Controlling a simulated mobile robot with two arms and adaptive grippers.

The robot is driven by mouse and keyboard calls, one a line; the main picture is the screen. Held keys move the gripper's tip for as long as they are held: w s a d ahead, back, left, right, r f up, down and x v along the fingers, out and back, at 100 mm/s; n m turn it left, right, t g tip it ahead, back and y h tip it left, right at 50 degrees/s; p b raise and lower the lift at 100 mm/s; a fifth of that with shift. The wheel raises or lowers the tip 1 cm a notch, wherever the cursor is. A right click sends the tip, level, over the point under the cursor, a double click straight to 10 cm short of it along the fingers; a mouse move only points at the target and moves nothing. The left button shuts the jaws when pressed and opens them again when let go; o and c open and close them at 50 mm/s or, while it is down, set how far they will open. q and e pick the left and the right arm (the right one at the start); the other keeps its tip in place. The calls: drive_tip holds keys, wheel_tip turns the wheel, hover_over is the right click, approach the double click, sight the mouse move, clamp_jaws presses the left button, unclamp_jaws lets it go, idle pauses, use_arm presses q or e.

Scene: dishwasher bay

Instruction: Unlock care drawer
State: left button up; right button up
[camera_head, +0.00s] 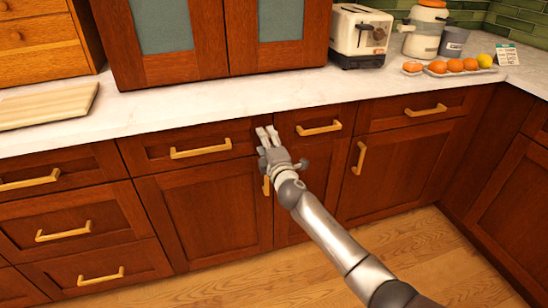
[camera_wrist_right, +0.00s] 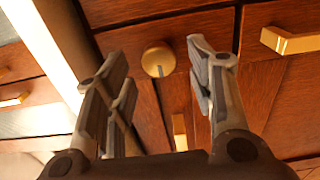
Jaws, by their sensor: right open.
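My right gripper (camera_head: 267,133) reaches up to the drawer fronts below the counter, between two drawers with brass bar handles. In the right wrist view, my right gripper (camera_wrist_right: 155,54) is open. A round brass lock knob (camera_wrist_right: 158,61) with a slot-like grey mark shows between its fingers, with gaps on both sides. I cannot tell how near the fingertips are to the knob's face. In the head view the gripper hides the knob. The drawer left of the gripper (camera_head: 200,149) and the drawer right of it (camera_head: 319,128) look closed. My left gripper is not in view.
A vertical brass door handle (camera_wrist_right: 180,131) lies below the knob. The counter (camera_head: 215,108) overhangs just above the drawers. On it stand a toaster (camera_head: 360,36), a tray of oranges (camera_head: 460,70) and a cutting board (camera_head: 45,105). The wooden floor (camera_head: 225,288) in front is clear.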

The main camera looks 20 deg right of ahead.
drive_tip(key=s, duration=0.9)
drive_tip(key=shift+s+d, duration=0.15)
drive_tip(key=shift+s, duration=0.25)
